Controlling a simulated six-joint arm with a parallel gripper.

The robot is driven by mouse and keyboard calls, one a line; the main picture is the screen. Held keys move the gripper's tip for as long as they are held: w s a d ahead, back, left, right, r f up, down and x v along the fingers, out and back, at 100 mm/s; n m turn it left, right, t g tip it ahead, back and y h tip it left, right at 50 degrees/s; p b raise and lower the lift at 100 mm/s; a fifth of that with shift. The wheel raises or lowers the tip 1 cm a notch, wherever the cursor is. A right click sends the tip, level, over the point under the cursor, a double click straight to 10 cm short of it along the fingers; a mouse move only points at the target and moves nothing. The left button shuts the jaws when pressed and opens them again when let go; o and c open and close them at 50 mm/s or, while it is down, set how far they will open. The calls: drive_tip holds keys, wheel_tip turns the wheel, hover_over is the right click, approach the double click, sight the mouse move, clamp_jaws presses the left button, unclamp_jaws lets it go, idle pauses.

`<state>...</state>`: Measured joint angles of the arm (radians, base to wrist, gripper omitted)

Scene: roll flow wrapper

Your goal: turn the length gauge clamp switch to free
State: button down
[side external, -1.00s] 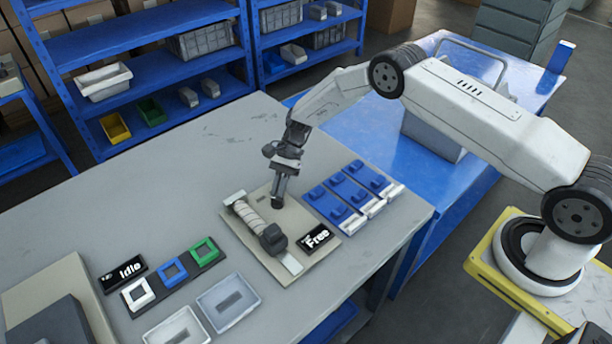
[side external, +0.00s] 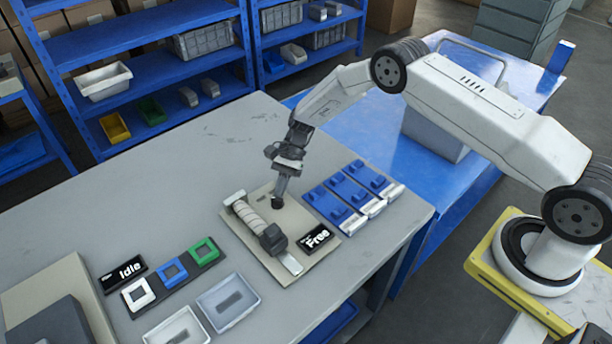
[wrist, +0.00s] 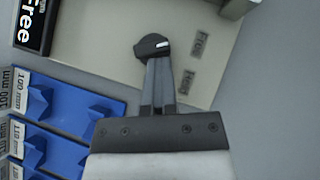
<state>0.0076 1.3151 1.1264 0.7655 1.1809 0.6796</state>
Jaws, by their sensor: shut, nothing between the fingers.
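The clamp switch is a dark round knob (wrist: 152,47) with a white pointer mark, on the beige gauge plate (wrist: 105,35). The mark points right, toward the upper of two small labels (wrist: 201,43), whose blurred text is hard to read. The lower label (wrist: 188,81) is also blurred. The black display (side external: 315,238) reads "Free"; part of it shows in the wrist view (wrist: 33,22). My gripper (wrist: 159,66) is shut and empty, with its fingertips at the knob's lower edge. In the side view my gripper (side external: 279,197) is at the plate; whether it touches the knob is unclear.
The gauge roller (side external: 250,217) and its dark block (side external: 272,239) lie close left of my gripper. Blue gauge blocks (side external: 350,190) stand close on the right. A black "Idle" display (side external: 123,274) and coloured frames are farther left. The table behind is clear.

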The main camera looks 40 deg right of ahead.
drive_tip(key=shift+s+a+f+g, duration=0.2)
drive_tip(key=shift+s+a+g, duration=0.1)
drive_tip(key=shift+s+a, duration=0.5)
drive_tip(key=shift+w+d, duration=0.1)
drive_tip(key=shift+d, duration=0.1)
drive_tip(key=shift+w+d, duration=0.3)
drive_tip(key=shift+d, duration=0.1)
drive_tip(key=w+d, duration=0.1)
drive_tip(key=d, duration=0.1)
drive_tip(key=w+d, duration=0.1)
drive_tip(key=d, duration=0.1)
drive_tip(key=shift+w+r, duration=0.15)
drive_tip(key=shift+w, duration=0.2)
drive_tip(key=v, duration=0.8)
drive_tip(key=shift+w+r, duration=0.2)
drive_tip(key=shift+w, duration=0.05)
drive_tip(key=shift+v, duration=0.8)
drive_tip(key=shift+r+t, duration=0.15)
drive_tip(key=shift+t, duration=0.25)
